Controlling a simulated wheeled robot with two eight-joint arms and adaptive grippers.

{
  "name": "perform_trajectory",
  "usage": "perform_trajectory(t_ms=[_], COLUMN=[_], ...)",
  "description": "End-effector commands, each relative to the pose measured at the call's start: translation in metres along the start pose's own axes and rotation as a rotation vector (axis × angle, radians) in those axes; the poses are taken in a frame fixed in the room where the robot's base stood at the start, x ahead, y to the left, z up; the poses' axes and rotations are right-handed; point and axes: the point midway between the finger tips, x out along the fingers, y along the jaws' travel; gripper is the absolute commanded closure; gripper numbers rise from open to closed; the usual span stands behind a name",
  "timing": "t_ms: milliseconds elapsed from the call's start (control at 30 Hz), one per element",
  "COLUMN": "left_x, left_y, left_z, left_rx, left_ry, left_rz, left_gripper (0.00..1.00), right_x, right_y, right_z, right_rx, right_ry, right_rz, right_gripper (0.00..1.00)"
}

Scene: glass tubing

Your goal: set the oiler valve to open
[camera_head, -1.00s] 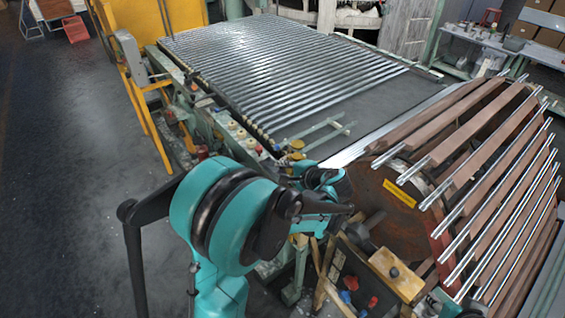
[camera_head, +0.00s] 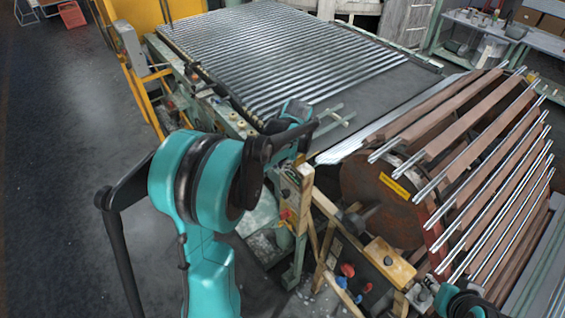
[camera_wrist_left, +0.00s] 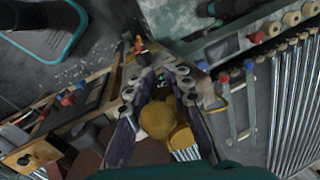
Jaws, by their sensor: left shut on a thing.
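My left gripper (camera_wrist_left: 157,95) has its two dark fingers on either side of a yellow-brown rounded part (camera_wrist_left: 155,118) in the left wrist view. It is shut on this part, which may be the oiler valve. The fingers hide much of it, and I cannot read a handle position. In the head view my left arm reaches to the near end of the tube bed, and the arm hides the fingertips. Part of my right arm's end (camera_head: 425,294) shows at the lower right, and its jaws are too small to judge.
A bed of glass tubes (camera_head: 280,45) lies beyond the arm. A drum with wooden slats and tubes (camera_head: 470,150) stands at the right. Grey floor (camera_head: 60,120) is free at left.

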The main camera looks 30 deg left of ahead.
Motion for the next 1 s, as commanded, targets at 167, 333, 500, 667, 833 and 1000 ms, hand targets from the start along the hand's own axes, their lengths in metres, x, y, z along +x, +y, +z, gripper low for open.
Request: perform_trajectory(t_ms=[167, 333, 500, 667, 833, 1000], left_x=[0.0016, 0.0017, 0.0018, 0.0019, 0.0016, 0.0009], left_y=[0.0028, 0.0033, 0.0037, 0.0038, 0.0031, 0.0022], left_z=[0.0008, 0.0008, 0.0006, 0.0007, 0.0004, 0.0003], left_rx=[0.001, 0.000, 0.001, 0.001, 0.001, 0.000], left_ry=[0.007, 0.011, 0.011, 0.011, 0.011, 0.012], left_rz=[0.055, 0.074, 0.076, 0.076, 0.074, 0.072], left_gripper=[1.00, 1.00, 1.00, 1.00, 0.71, 0.71], right_x=[-0.0001, -0.0002, -0.0001, -0.0001, -0.0002, -0.0004], right_y=[0.0000, 0.0000, 0.0000, 0.0000, 0.0000, 0.0000], right_z=[0.0000, -0.0001, -0.0001, -0.0001, -0.0002, -0.0003], right_rx=[0.000, 0.000, 0.000, 0.000, 0.000, 0.000], right_ry=[0.000, 0.000, 0.000, 0.000, 0.000, 0.000], right_rz=[0.000, 0.000, 0.000, 0.000, 0.000, 0.000], right_gripper=[0.60, 0.60, 0.60, 0.60, 0.60, 0.60])
